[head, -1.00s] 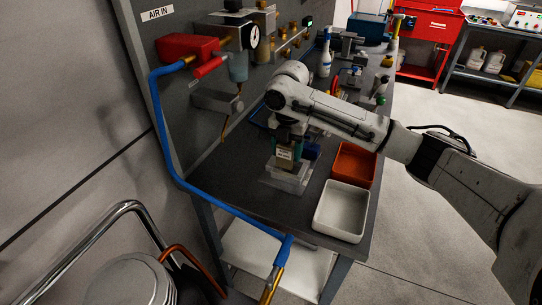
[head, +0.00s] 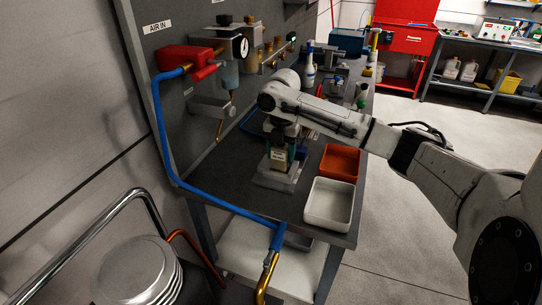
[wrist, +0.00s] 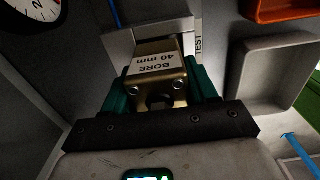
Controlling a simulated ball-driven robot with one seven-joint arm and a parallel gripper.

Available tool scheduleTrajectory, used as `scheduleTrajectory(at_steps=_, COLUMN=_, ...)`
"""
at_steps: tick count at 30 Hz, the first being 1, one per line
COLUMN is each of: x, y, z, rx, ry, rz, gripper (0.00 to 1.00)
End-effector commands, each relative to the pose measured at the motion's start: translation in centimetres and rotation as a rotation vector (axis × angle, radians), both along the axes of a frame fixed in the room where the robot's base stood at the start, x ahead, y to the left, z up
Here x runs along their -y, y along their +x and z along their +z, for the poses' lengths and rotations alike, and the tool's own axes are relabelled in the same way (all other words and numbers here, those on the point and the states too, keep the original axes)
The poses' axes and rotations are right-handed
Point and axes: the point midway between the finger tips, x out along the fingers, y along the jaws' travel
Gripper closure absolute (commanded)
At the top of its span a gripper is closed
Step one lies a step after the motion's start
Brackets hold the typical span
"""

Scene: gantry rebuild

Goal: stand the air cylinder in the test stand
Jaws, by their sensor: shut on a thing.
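The air cylinder (wrist: 158,68) is a brass-coloured block with a white "BORE 40 mm" label in the wrist view. My gripper (wrist: 160,84) is shut on it, with one green finger on each side. In the head view the cylinder (head: 278,160) hangs roughly upright below my gripper (head: 283,146). The test stand (head: 272,181) is a pale grey block on the bench, directly below the cylinder; part of it (wrist: 150,32) shows behind the cylinder in the wrist view, near a "TEST" label. I cannot tell whether the cylinder's lower end touches or sits in the stand.
A white tray (head: 329,203) and an orange tray (head: 340,162) stand right of the stand. The grey panel (head: 190,110) with a gauge (head: 240,46) and red valve (head: 186,58) rises at left. A blue hose (head: 164,140) runs along the panel and the bench's front edge.

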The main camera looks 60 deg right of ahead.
Motion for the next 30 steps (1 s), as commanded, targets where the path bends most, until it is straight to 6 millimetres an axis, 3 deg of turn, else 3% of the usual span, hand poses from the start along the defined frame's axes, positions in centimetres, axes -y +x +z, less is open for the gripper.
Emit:
scheduleTrajectory(at_steps=12, x=1.2, y=-1.0, z=-2.0, rx=0.001, ry=-0.001, rz=-0.017, gripper=0.92)
scheduleTrajectory(at_steps=30, x=1.2, y=-1.0, z=-2.2, rx=0.001, ry=-0.001, rz=-0.018, gripper=0.92)
